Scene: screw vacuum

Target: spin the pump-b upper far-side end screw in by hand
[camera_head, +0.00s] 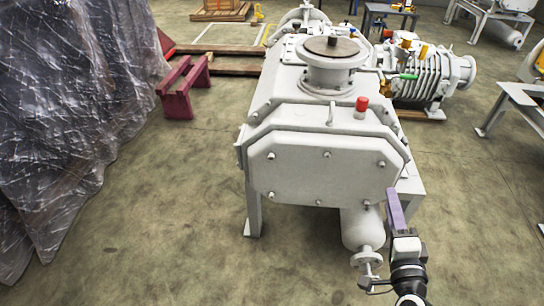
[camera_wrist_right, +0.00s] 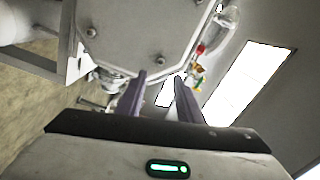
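A large grey pump (camera_head: 290,170) stands in the middle of the head view, its flat end plate (camera_head: 325,172) facing me. Several small screws sit around this plate, including an upper left one (camera_head: 271,155), an upper middle one (camera_head: 327,155) and an upper right one (camera_head: 382,163). The plate also shows in the right wrist view (camera_wrist_right: 135,30). My right gripper (camera_head: 392,190) is just off the plate's lower right side, purple fingers pointing up. In the wrist view its fingers (camera_wrist_right: 160,75) are apart with nothing between them. I cannot tell which screw is the task's.
A flanged grey cylinder (camera_head: 363,230) hangs under the pump near my right wrist. A red-capped fitting (camera_head: 361,106) stands on top. Plastic-wrapped goods (camera_head: 75,120) and a maroon stand (camera_head: 184,90) are at left. A ribbed pump (camera_head: 425,75) is behind right. The left foreground floor is clear.

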